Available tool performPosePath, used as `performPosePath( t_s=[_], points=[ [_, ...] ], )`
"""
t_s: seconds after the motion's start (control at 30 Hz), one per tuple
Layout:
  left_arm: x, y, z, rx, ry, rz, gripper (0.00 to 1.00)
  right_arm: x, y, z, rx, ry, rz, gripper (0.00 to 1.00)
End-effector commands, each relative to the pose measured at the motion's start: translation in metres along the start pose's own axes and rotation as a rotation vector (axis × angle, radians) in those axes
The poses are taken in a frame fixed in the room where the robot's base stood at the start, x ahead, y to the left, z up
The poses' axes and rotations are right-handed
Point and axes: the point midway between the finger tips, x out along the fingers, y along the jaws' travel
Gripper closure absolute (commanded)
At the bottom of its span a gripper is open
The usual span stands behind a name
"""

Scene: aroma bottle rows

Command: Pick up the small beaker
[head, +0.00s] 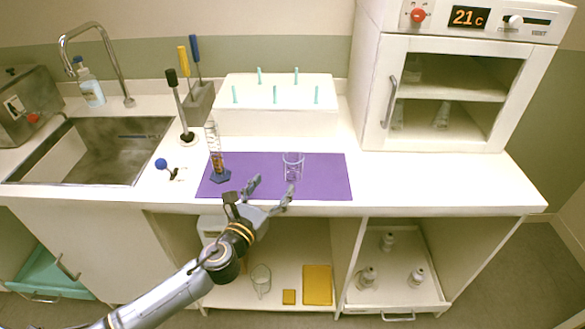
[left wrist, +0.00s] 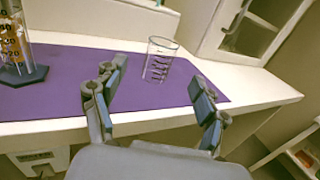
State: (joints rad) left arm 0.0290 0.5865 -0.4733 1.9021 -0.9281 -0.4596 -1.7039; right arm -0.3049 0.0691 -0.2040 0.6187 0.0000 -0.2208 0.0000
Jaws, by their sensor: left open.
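The small beaker (head: 292,167) is clear glass and stands upright on the purple mat (head: 325,187), right of the mat's middle. In the left wrist view the beaker (left wrist: 160,60) shows beyond the fingertips, between them in the picture. My left gripper (head: 270,190) is open and empty at the front edge of the counter. It is apart from the beaker, in front of it and to its left. In the left wrist view its two fingers (left wrist: 158,92) are spread wide. My right gripper is not in view.
A graduated cylinder (head: 216,155) with amber contents and a blue base stands on the mat's left. A white rack (head: 275,115) with teal pegs is behind the mat. An oven-like cabinet (head: 440,90) stands at the right. Another glass beaker (head: 261,279) sits on the shelf below.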

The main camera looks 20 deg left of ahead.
Motion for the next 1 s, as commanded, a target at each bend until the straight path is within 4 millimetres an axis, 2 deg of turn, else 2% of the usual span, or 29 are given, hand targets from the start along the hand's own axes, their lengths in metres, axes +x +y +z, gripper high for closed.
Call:
performPosePath(
  t_s=[0.1,0.3,0.53,0.8,1.0],
  points=[
    [0.027,0.000,0.002,-0.005,-0.002,0.002,0.27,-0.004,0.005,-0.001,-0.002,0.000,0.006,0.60],
    [0.058,0.000,0.000,-0.006,0.000,0.001,0.27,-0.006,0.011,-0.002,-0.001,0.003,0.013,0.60],
    [0.073,-0.002,-0.002,-0.008,0.000,0.002,0.27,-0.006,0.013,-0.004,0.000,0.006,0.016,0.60],
    [0.110,-0.004,-0.007,-0.008,0.000,0.002,0.27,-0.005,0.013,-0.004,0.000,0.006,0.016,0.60],
    [0.117,-0.005,-0.008,-0.008,0.001,0.001,0.27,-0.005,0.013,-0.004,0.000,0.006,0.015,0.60]
  ],
)
